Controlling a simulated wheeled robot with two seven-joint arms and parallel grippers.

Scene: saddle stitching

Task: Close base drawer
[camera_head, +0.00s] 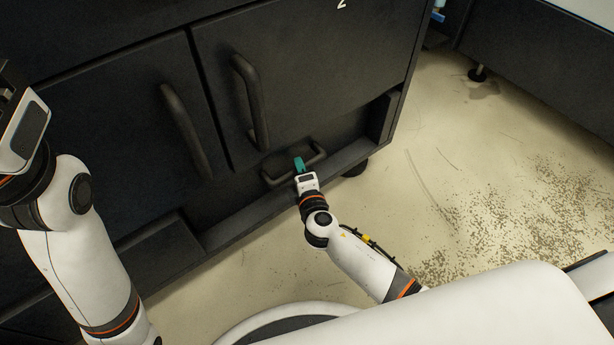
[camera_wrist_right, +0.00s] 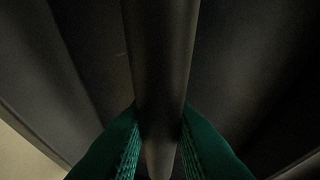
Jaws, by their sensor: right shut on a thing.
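The base drawer (camera_head: 344,139) is the low dark panel under the doors of a black cabinet. From this angle I cannot tell whether it stands out from the cabinet. Its dark handle (camera_head: 314,154) is a bar near the middle of the low front. My right gripper (camera_head: 299,163) has green fingers shut on this handle. In the right wrist view the handle bar (camera_wrist_right: 162,70) runs down between the two green fingers (camera_wrist_right: 160,140), which touch it on both sides. My left gripper (camera_head: 10,95) is at the far left edge, cut off by the frame, with its fingertips out of view.
Two cabinet doors with vertical handles (camera_head: 250,100) and (camera_head: 187,130) are above the drawer; both look shut. The speckled floor (camera_head: 480,200) to the right is clear.

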